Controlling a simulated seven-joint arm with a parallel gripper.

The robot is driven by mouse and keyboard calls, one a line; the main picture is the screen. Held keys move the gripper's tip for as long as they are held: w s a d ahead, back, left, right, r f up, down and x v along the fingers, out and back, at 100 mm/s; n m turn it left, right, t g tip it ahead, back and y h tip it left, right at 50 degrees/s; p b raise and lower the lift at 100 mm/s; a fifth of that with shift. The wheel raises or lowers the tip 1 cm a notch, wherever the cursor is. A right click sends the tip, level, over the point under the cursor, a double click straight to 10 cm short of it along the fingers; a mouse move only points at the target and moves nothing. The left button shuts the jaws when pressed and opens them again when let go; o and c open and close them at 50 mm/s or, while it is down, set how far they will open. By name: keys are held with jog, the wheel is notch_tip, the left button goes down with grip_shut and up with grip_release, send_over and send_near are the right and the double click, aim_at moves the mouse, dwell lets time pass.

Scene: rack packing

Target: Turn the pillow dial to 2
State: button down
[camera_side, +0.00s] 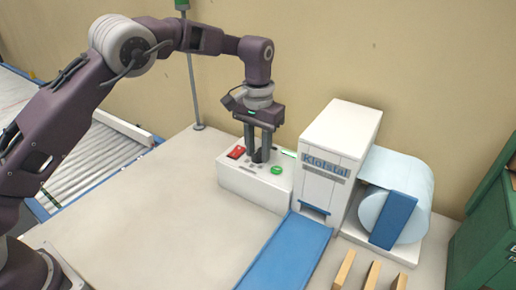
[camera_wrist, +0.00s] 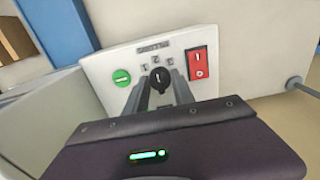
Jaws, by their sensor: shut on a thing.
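The black pillow dial (camera_wrist: 160,72) sits on the white control box (camera_wrist: 112,62), with small number marks, a 2 among them, beside it in the wrist view. My gripper (camera_wrist: 160,86) points down at the box, its two fingers closed on either side of the dial. In the side view my gripper (camera_side: 261,158) is at the top of the box (camera_side: 250,186), and the fingers mostly hide the dial. I cannot tell for certain which number the dial points at.
On the box are a red rocker switch (camera_wrist: 202,61) and a green button (camera_wrist: 122,77), one on each side of the dial. A white Klotstal machine (camera_side: 332,150) with a blue chute (camera_side: 287,252) and a film roll (camera_side: 405,190) stands right of it. The table left of the box is clear.

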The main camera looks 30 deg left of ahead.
jog(key=c, duration=1.1)
grip_release()
jog(key=shift+o, duration=0.2)
jog(key=shift+r, duration=0.1)
